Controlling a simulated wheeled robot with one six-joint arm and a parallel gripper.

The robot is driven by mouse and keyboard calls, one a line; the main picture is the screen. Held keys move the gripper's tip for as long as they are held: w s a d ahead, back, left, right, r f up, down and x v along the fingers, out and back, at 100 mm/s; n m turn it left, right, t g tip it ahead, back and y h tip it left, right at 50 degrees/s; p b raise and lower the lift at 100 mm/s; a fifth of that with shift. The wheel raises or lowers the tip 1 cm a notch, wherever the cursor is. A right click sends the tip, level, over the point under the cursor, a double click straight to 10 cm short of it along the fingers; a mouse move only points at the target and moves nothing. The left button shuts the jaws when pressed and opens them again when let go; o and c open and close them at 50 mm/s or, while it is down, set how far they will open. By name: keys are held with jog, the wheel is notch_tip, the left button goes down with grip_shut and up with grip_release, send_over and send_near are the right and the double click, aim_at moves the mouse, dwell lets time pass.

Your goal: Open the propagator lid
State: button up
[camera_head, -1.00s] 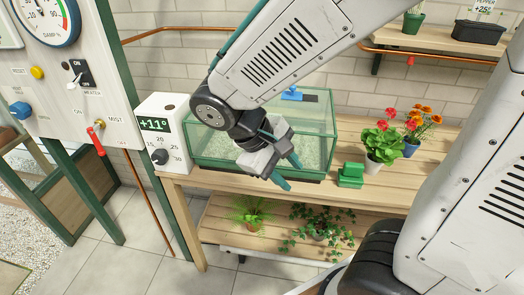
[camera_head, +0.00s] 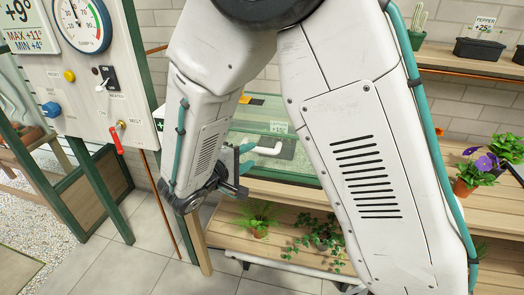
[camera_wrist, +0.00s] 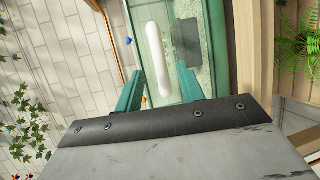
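The propagator (camera_head: 238,137) is a green-framed glass box on the wooden bench, partly hidden behind my arm in the head view. A white bar handle (camera_head: 268,149) shows in front of a dark patch on its glass. In the wrist view this handle (camera_wrist: 158,60) lies lengthwise ahead of my gripper, in line with the gap between its fingers. My gripper (camera_wrist: 161,84) has its two teal fingers apart. It also shows small at the propagator's left side in the head view (camera_head: 246,157). I cannot tell whether it touches the handle. The lid's position is largely hidden.
A control panel (camera_head: 95,90) with dials and switches stands at the left. Potted plants, including a fern (camera_head: 258,216), sit on the lower shelf. A purple-flowered pot (camera_head: 470,180) stands on the bench at the right. A wall shelf (camera_head: 455,58) is at upper right.

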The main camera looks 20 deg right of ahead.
aim_at(258, 151)
jog(key=x, duration=0.5)
jog(key=shift+w+d+f, duration=0.1)
jog(key=shift+w+d, duration=0.05)
jog(key=shift+d, duration=0.25)
